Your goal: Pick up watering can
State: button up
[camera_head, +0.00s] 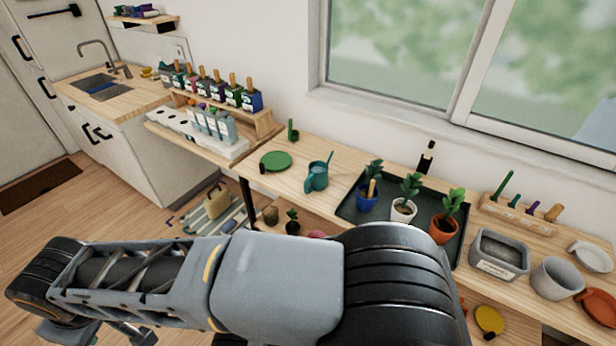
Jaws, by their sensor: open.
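A small teal watering can (316,181) stands upright on the wooden table (330,206) below the window. A thin teal part of it sticks up at its right side. It stands between a green round plate and a dark plant tray, apart from both. My arm crosses the lower part of the view, in front of the table and well short of the can. My gripper's fingertips cannot be made out in this view. Nothing of my arm touches the can.
The tray (345,211) holds three potted plants. The green plate (277,160) lies left of the can. A grey planter (497,257) and pots stand right. A raised shelf (262,127) with several bottles is left. My arm hides part of the lower shelf.

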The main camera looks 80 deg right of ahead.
aim_at(317, 180)
jog(key=z, duration=0.55)
jog(key=i, duration=0.75)
jog(key=z, duration=1.2)
jog(key=i, duration=0.3)
jog(key=z, duration=0.3)
